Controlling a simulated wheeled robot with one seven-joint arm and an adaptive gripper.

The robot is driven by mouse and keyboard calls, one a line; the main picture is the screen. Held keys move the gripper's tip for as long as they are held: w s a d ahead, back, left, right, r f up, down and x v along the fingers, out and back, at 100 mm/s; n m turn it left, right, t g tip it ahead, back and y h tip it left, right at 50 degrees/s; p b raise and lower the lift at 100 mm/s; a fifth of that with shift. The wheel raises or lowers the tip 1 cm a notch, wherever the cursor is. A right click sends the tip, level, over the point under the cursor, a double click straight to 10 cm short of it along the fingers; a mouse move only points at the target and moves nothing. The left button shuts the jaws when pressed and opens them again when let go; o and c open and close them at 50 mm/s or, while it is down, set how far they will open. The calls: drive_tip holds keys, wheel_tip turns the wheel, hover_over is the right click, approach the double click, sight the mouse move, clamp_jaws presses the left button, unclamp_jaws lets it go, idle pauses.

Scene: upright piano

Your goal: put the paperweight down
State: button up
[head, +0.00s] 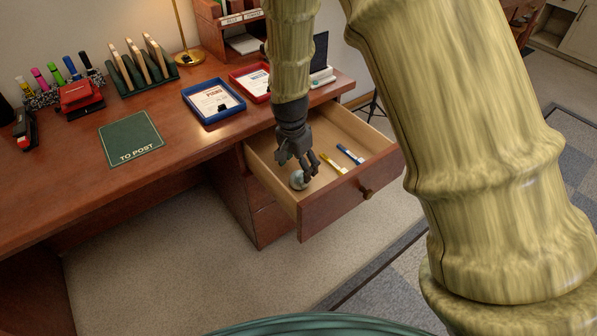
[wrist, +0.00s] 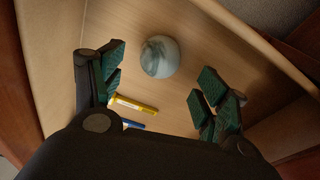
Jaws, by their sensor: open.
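The paperweight (head: 298,180) is a round, pale grey-green marbled ball. It rests in the open desk drawer (head: 350,205), near the drawer's front left corner. It also shows in the wrist view (wrist: 161,57), on the pale wooden drawer floor. My gripper (head: 308,172) reaches down into the drawer, just above and beside the ball in the head view. In the wrist view the jaws (wrist: 158,90) are spread wide, and the ball lies beyond the fingertips with a gap on both sides. Neither finger appears to touch it.
A yellow marker (head: 333,164) and a blue marker (head: 350,154) lie in the drawer right of my gripper. The drawer walls stand close around it. On the desk are a green mat (head: 131,138) marked TO POST, a blue tray (head: 213,101) and a red tray (head: 252,82).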

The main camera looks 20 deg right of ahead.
sight(296, 177)
wheel_tip(296, 177, up, 6)
drive_tip(key=shift+s+a+p, duration=0.2)
drive_tip(key=shift+a+p, duration=0.15)
drive_tip(key=shift+r, duration=0.1)
idle(1.1)
